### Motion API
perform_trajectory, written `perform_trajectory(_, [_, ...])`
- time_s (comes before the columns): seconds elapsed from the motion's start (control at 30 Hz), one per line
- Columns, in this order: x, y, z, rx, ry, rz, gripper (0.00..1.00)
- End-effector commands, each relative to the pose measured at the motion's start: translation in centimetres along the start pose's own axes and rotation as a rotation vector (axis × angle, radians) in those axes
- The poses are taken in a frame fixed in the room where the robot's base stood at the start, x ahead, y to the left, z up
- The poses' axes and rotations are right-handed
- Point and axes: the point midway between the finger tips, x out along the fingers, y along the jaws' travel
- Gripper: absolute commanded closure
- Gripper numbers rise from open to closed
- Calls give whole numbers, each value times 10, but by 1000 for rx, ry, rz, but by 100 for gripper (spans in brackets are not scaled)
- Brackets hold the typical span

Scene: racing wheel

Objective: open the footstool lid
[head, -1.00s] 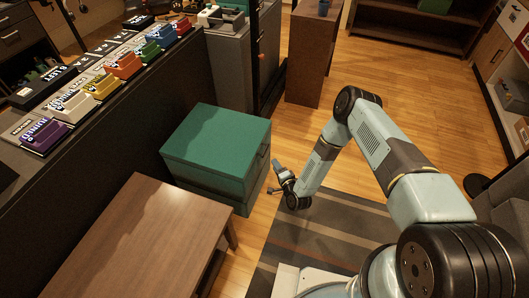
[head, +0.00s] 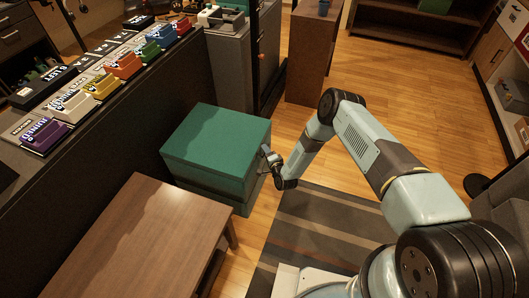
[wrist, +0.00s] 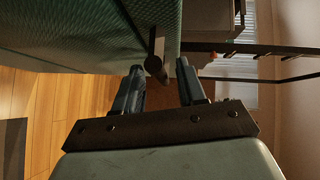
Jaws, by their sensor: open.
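The green footstool (head: 205,185) stands on the floor with its flat lid (head: 217,137) down and shut. My gripper (head: 267,154) is at the right face of the footstool, just below the lid's edge. In the wrist view the footstool's green textured side (wrist: 70,30) fills the upper left. There my gripper (wrist: 158,73) is open, with its two fingers apart. A dark metal handle (wrist: 155,62) on the footstool shows between the fingertips, and I cannot tell whether they touch it. In the head view my gripper hides that handle.
A brown wooden table (head: 140,235) stands close in front of the footstool. The striped rug (head: 320,230) and wood floor to the right are clear.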

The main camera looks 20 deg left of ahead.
Motion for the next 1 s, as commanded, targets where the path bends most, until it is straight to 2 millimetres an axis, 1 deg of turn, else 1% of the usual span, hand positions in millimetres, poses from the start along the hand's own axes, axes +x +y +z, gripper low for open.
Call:
perform_trajectory(0.1, [0, 0, 0, 0, 0, 0, 60])
perform_trajectory(0.5, [0, 0, 0, 0, 1, 0, 98])
perform_trajectory(0.53, [0, 0, -1, 0, 1, 0, 100])
perform_trajectory(0.87, [-1, 1, -1, 0, 1, 1, 100])
perform_trajectory(0.9, [10, -3, 13, 0, -1, -2, 100])
perform_trajectory(0.93, [7, -2, 8, -1, -1, -1, 100])
perform_trajectory(1.0, [3, -2, 4, -1, -2, 0, 100])
